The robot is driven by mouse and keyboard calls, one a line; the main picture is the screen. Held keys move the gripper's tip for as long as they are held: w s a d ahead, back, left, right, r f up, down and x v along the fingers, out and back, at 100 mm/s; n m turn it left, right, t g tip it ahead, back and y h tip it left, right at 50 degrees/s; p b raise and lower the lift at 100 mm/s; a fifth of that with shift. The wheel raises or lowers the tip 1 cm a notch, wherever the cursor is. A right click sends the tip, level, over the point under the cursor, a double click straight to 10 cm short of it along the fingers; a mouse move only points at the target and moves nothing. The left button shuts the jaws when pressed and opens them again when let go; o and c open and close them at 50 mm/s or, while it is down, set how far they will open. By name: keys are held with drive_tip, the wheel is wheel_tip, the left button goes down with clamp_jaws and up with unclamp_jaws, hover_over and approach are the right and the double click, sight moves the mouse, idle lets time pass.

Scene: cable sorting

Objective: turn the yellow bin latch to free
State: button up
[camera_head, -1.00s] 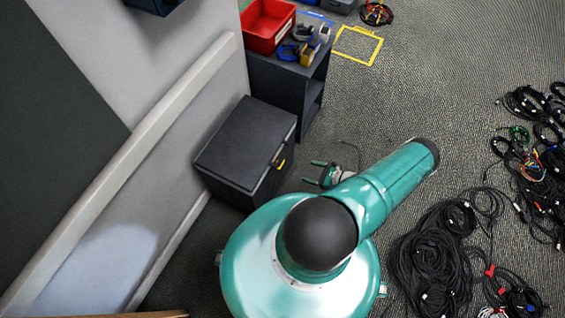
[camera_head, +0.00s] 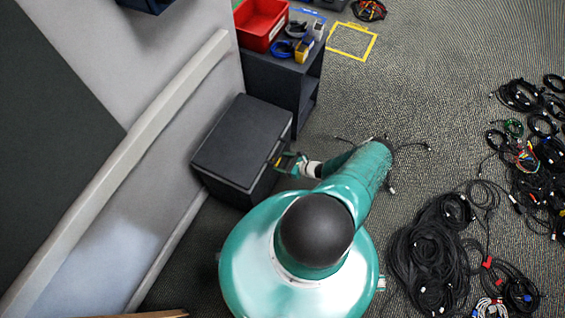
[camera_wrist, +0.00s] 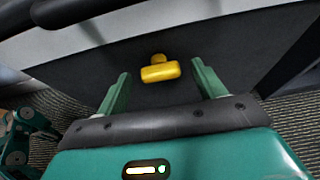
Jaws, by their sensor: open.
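The dark lidded bin (camera_head: 240,140) stands on the floor against the wall, left of my arm. Its yellow latch (camera_wrist: 160,72) is on the bin's dark front face in the wrist view, its bar lying nearly level with a small knob above it. In the head view the latch (camera_head: 277,161) shows only as a small yellow spot beside my fingers. My gripper (camera_wrist: 160,84) is open, with one green finger on each side of the latch and a gap to both. I cannot tell whether the fingertips reach as deep as the latch.
A dark shelf unit (camera_head: 285,85) behind the bin holds a red tray (camera_head: 262,22) and cable coils. A pale rail (camera_head: 150,115) runs along the wall at left. Black cable heaps (camera_head: 432,255) lie on the floor at right. Carpet between is mostly clear.

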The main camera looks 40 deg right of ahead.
drive_tip(key=shift+c, duration=0.4)
drive_tip(key=c, duration=0.9)
drive_tip(key=shift+s+a+f+n+t+h, duration=0.15)
drive_tip(key=shift+n+t+h, duration=0.2)
drive_tip(key=shift+n+h, duration=0.45)
drive_tip(key=shift+w+a+n+t+h, duration=0.1)
drive_tip(key=shift+a+n+t+h, duration=0.2)
drive_tip(key=shift+n, duration=0.9)
drive_tip(key=shift+s+a+f+n+t+h, duration=0.1)
drive_tip(key=shift+n+t+h, duration=0.25)
drive_tip(key=shift+n+h, duration=0.5)
drive_tip(key=shift+d+n, duration=0.1)
drive_tip(key=shift+n, duration=0.15)
drive_tip(key=o, duration=1)
